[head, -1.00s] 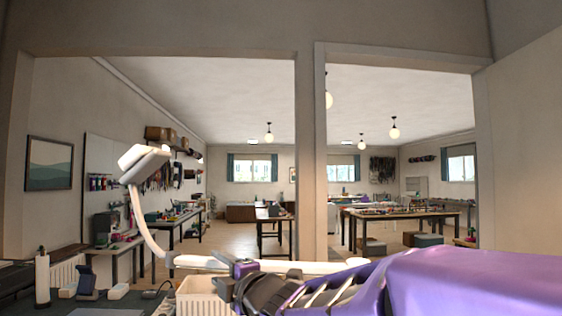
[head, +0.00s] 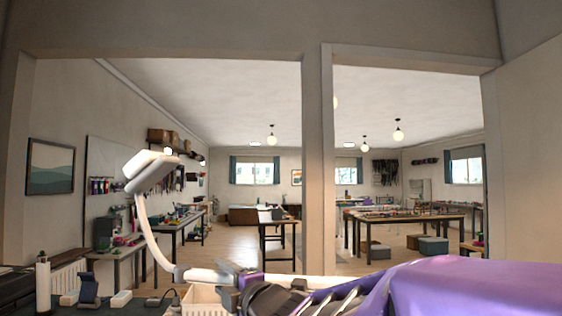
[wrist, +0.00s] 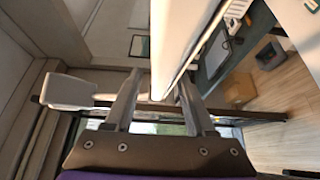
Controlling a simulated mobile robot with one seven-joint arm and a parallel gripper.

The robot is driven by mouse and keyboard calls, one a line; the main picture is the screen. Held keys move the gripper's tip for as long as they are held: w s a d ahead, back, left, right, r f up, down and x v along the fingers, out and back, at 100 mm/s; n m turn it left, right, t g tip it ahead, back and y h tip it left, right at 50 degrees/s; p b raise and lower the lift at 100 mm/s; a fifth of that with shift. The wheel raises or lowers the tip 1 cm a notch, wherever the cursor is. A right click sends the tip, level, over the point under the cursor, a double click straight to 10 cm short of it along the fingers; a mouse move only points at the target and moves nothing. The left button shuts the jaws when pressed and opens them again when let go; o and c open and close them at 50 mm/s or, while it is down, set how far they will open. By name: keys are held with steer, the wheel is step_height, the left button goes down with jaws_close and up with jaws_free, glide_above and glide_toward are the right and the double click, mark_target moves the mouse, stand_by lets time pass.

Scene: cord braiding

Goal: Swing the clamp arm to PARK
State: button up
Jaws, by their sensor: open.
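The white clamp arm (head: 151,240) rises in a curve at the left of the head view and carries a tilted pale block (head: 153,171) on top. From its foot, a white bar runs right to my gripper and on behind it. In the wrist view a broad white bar (wrist: 178,35) passes between the fingers of my gripper (wrist: 160,88). The fingers stand apart on either side of it; I cannot tell whether they touch it. A white block (wrist: 68,90) shows left of the fingers. In the head view my own arm hides part of the bar. No PARK mark is readable.
A cream slatted bin (head: 204,298) stands below the bar. A white bottle (head: 43,285), a dark stand (head: 88,290) and small items lie at the lower left. A wall post (head: 318,160) stands beyond my arm, with work tables (head: 405,218) farther back.

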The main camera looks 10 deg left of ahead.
steer(key=shift+f, duration=0.1)
steer(key=shift+c, duration=0.2)
jaws_close()
stand_by(1.0)
